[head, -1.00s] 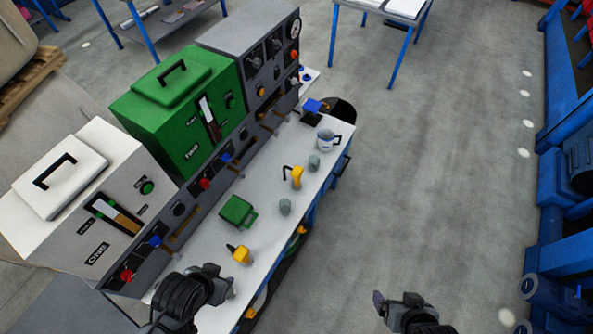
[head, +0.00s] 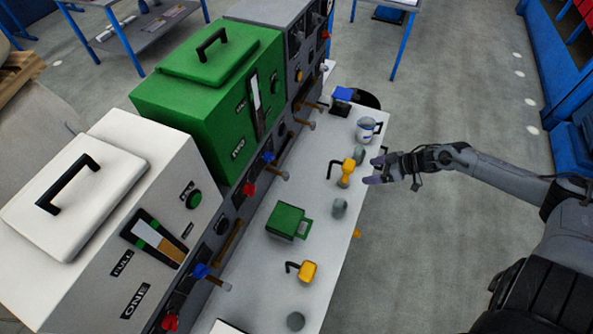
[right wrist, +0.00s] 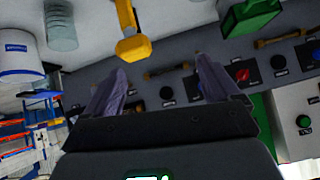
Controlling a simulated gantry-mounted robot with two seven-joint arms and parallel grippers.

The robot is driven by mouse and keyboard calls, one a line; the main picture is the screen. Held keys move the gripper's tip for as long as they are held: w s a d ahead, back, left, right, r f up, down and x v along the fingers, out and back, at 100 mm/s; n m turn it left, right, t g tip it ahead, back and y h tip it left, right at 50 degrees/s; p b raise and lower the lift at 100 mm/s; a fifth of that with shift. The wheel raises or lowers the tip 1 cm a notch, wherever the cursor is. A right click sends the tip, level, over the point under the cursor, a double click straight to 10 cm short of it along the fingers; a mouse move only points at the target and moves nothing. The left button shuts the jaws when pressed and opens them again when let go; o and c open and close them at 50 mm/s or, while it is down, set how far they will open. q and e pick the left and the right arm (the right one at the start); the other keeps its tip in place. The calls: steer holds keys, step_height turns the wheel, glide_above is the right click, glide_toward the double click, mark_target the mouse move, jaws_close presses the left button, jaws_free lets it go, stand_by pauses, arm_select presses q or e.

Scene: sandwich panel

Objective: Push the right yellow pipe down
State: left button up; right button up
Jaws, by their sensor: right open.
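The right yellow pipe (head: 347,173), with a dark bent handle, stands on the white counter (head: 325,140) near the mug. A second yellow pipe (head: 307,271) with a dark handle is nearer, lower in the head view. My right gripper (head: 372,171) is open and empty, just right of the right yellow pipe, its fingers pointing at it. In the right wrist view, a yellow pipe (right wrist: 133,46) shows beyond the open fingers, nearer the left one. I cannot tell whether they touch. My left gripper is out of view.
A green block (head: 288,221), several grey cylinders (head: 339,208) and a white-blue mug (head: 367,129) share the counter. The green machine (head: 205,85) and white machine (head: 110,210) line its left side, with levers and knobs sticking out. Open floor (head: 450,90) lies to the right.

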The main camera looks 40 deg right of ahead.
mark_target(350, 164)
steer(key=shift+n+h, duration=0.4)
steer(key=shift+n, duration=0.2)
steer(key=w+f+b, duration=0.1)
steer(key=w+b, duration=0.1)
steer(key=w, duration=0.1)
steer(key=w+f+b, duration=0.2)
steer(key=b, duration=0.1)
steer(key=w+f+b, duration=0.2)
steer(key=w+b, duration=0.1)
steer(key=shift+w+d+f, duration=0.25)
steer(key=shift+w+d, duration=0.05)
steer(key=shift+d, duration=0.05)
steer(key=shift+b+x, duration=0.45)
steer(key=shift+x, duration=0.7)
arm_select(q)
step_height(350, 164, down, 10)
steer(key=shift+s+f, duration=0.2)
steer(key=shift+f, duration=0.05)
